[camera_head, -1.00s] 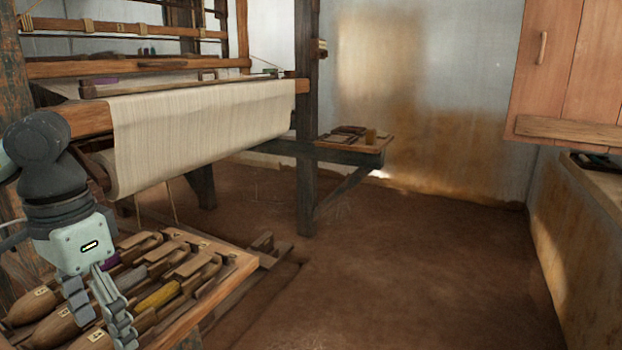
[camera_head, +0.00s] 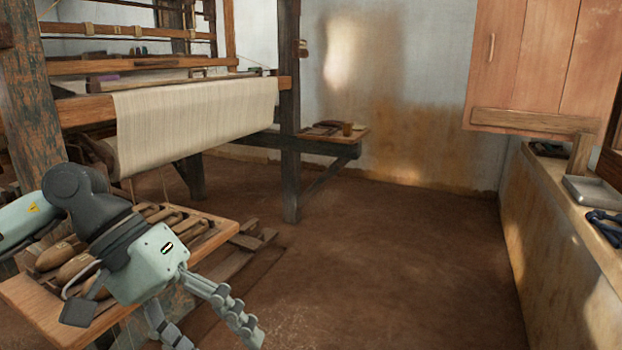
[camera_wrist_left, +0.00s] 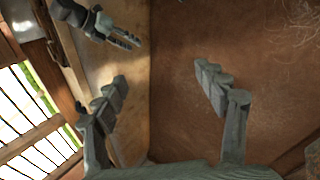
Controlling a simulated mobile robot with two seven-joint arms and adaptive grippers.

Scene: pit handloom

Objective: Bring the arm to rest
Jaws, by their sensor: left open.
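My left arm comes in from the left in the head view, with its pale green wrist hanging over the right part of the shuttle tray (camera_head: 222,236). My left gripper (camera_head: 215,335) is open and points down past the tray's front right corner, its fingertips near the lower edge. In the left wrist view its fingers (camera_wrist_left: 160,85) are spread apart with only brown floor and wall between them. What looks like my right gripper (camera_wrist_left: 115,30) shows at the top left of that view; its jaw state is unclear. It is not in the head view.
The loom with cream cloth (camera_head: 200,120) stands at the left, with a post (camera_head: 289,150) and a small shelf (camera_head: 345,137). A ledge (camera_head: 545,190) runs along the right wall, carrying a grey tray (camera_head: 592,191) and dark blue items. The floor (camera_head: 390,260) between is clear.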

